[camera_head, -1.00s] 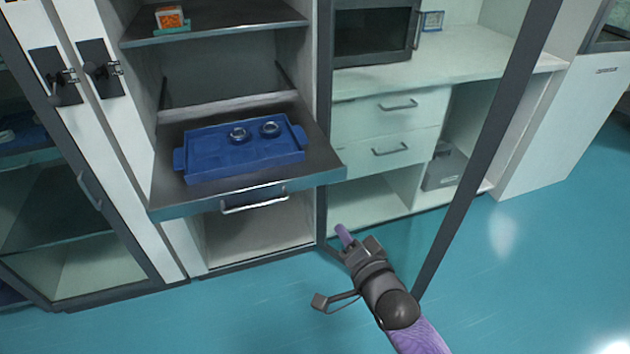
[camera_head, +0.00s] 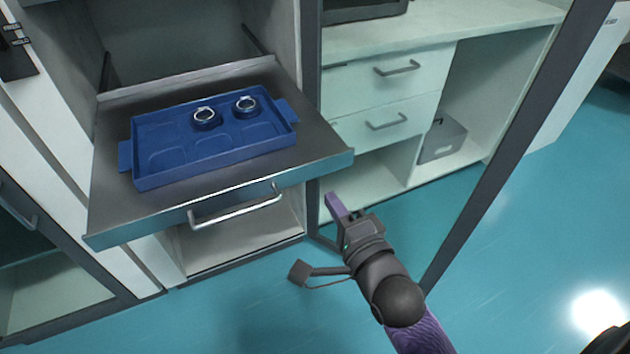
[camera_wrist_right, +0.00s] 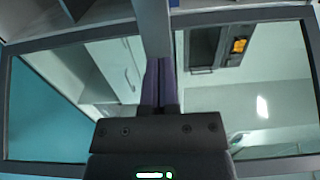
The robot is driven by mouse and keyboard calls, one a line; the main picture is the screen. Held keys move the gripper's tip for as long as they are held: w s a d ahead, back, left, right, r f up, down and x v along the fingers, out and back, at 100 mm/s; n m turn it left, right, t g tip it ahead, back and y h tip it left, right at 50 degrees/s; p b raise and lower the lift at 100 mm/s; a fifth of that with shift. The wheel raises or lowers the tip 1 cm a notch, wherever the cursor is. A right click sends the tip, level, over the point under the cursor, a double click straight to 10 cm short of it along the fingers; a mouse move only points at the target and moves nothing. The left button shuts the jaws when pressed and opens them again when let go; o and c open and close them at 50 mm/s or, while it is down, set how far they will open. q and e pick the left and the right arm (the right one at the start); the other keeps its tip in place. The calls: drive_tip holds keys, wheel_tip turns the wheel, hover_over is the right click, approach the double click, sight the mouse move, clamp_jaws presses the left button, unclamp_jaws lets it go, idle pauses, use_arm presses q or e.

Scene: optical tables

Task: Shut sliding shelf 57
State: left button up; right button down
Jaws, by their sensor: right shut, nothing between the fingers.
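The sliding shelf (camera_head: 240,180) is a grey metal board pulled out of the cabinet at the left of the head view. A silver bar handle (camera_head: 236,212) runs along its front edge. I cannot read a number on it. A blue tray (camera_head: 165,178) with two small dark rings (camera_head: 205,118) lies on the shelf. My left gripper is not in view.
The blue floor (camera_head: 230,315) in front of the shelf is clear.

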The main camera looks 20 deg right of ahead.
sight(310, 169)
drive_tip(key=w+b, duration=0.2)
drive_tip(key=w, duration=0.3)
drive_tip(key=shift+w+a+f, duration=0.1)
drive_tip(key=shift+w+f, duration=0.05)
drive_tip(key=shift+w, duration=0.6)
